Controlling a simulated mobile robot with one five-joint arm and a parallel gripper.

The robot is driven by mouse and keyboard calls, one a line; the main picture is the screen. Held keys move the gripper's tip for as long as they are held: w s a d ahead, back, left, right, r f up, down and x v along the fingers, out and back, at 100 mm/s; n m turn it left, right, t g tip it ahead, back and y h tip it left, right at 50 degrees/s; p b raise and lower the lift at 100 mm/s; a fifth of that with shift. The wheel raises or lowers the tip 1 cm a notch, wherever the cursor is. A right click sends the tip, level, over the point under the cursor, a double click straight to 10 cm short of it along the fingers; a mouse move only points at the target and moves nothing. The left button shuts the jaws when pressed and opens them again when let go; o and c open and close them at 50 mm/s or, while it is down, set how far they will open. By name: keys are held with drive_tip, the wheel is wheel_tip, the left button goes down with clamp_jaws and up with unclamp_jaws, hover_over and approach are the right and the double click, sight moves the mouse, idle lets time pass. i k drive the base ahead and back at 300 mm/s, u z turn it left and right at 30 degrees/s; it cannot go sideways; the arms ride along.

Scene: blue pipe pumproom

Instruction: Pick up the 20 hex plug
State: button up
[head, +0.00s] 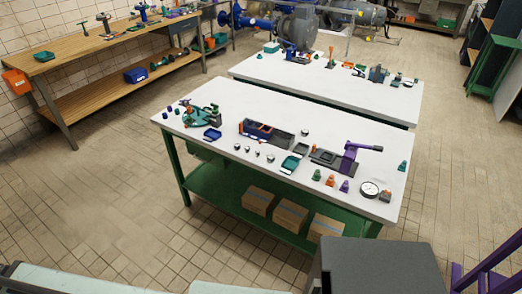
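Several small silvery pieces, perhaps hex plugs, stand on the near white table (215,158). One silvery piece (237,147) is toward the table's front left, with another (258,153) and a third (271,158) to its right. A further silvery piece (305,132) is behind them, near the middle. They are too small to read sizes, so I cannot tell which is the 20 hex plug. My gripper is not in view.
On the near table are a dark compartment tray (258,131), a green tray (290,164), a purple press (350,155), a round dial (369,188) and small coloured cones (330,180). Cardboard boxes (290,214) sit on its lower shelf. Tiled floor (110,200) is clear at left.

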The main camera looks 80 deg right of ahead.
sight(237, 146)
drive_tip(key=z, duration=0.55)
drive_tip(key=i, duration=0.95)
drive_tip(key=u, duration=0.1)
